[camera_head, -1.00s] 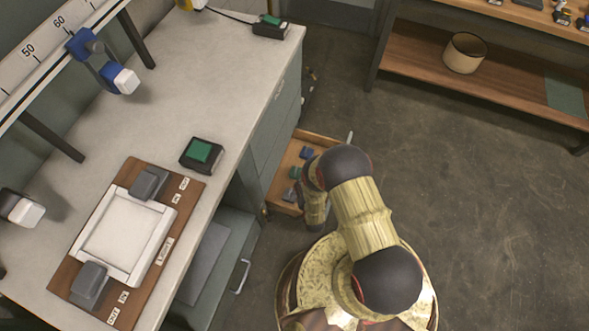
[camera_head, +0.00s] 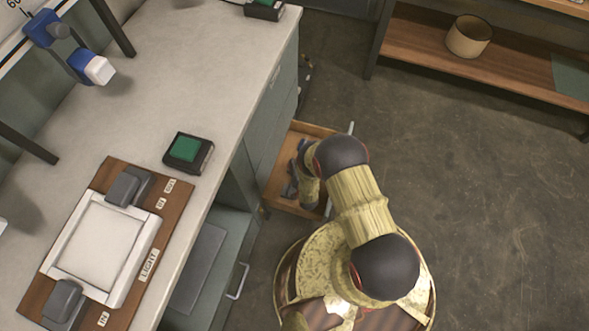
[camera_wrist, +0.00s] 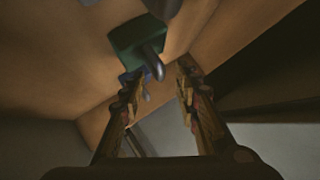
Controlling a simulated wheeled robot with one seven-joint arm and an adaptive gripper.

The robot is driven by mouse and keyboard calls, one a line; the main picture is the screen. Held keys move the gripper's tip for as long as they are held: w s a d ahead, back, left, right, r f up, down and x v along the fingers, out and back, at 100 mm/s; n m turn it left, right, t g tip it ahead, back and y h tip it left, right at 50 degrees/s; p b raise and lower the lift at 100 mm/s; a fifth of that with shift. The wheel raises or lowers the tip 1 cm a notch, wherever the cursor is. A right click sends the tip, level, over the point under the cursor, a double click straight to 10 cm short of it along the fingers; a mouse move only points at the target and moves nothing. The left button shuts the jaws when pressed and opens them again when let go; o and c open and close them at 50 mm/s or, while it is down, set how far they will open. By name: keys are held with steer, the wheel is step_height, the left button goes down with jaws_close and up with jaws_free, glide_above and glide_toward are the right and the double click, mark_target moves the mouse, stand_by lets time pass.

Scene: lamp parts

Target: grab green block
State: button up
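In the wrist view a dark green block (camera_wrist: 138,38) with a grey rounded peg lies in a wooden drawer, just beyond my fingertips. My gripper (camera_wrist: 155,80) is open, with its two fingers apart and nothing visibly held between them. A small blue part (camera_wrist: 132,75) shows near the left fingertip. In the head view the open drawer (camera_head: 318,131) sticks out from the cabinet, and my arm reaches over it. The arm hides much of the drawer's inside, and I cannot pick out the green block there.
The drawer walls are close around my fingers. A black box with a green top (camera_head: 187,150) and a white framed panel on a wooden board (camera_head: 150,215) are on the counter (camera_head: 190,75). A shelf (camera_head: 480,65) holds a beige pot (camera_head: 468,37). The floor at right is clear.

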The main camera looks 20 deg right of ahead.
steer(key=shift+w+f, duration=0.4)
steer(key=shift+w, duration=0.15)
steer(key=shift+c, duration=0.6)
steer(key=c, duration=0.6)
jaws_close()
steer(key=shift+s+d, duration=0.1)
steer(key=shift+s, duration=0.05)
steer(key=shift+r, duration=0.1)
